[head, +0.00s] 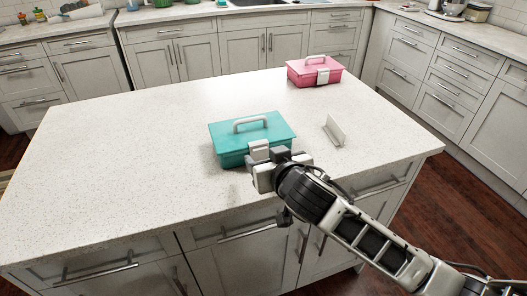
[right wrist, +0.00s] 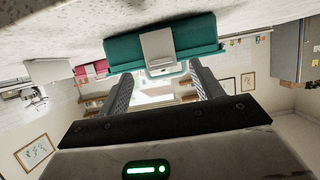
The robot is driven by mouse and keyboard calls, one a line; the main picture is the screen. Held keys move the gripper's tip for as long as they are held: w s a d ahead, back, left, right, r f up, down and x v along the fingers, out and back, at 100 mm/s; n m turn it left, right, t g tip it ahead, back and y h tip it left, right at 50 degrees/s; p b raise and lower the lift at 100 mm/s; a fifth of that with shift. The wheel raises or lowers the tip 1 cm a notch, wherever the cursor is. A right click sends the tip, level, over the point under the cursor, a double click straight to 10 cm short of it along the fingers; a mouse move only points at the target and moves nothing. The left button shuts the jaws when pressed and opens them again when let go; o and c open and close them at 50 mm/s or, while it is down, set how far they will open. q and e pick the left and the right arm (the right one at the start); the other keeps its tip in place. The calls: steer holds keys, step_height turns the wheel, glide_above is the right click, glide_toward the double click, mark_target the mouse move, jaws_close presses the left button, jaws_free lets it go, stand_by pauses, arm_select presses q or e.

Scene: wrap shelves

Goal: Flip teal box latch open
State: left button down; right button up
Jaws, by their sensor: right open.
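The teal box (head: 228,137) stands shut on the island counter, with a grey handle (head: 250,122) on its lid. Its pale latch (head: 258,149) is on the front side, partly hidden by my right gripper in the head view. In the right wrist view, which looks inverted, the teal box (right wrist: 198,36) shows with the latch (right wrist: 158,48) lying flat against its front. My right gripper (right wrist: 160,73) is open, its two fingers apart and pointing at the latch area. I cannot tell whether they touch it. My left gripper is not in view.
A pink box (head: 306,76) with a similar latch stands farther back on the white counter (head: 130,150). A small upright pale bracket (head: 334,131) stands right of the teal box. The counter's left side is clear. Its front edge runs under my right arm.

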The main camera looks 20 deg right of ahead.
mark_target(261, 152)
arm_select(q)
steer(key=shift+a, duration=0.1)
arm_select(e)
steer(key=shift+x, duration=1.8)
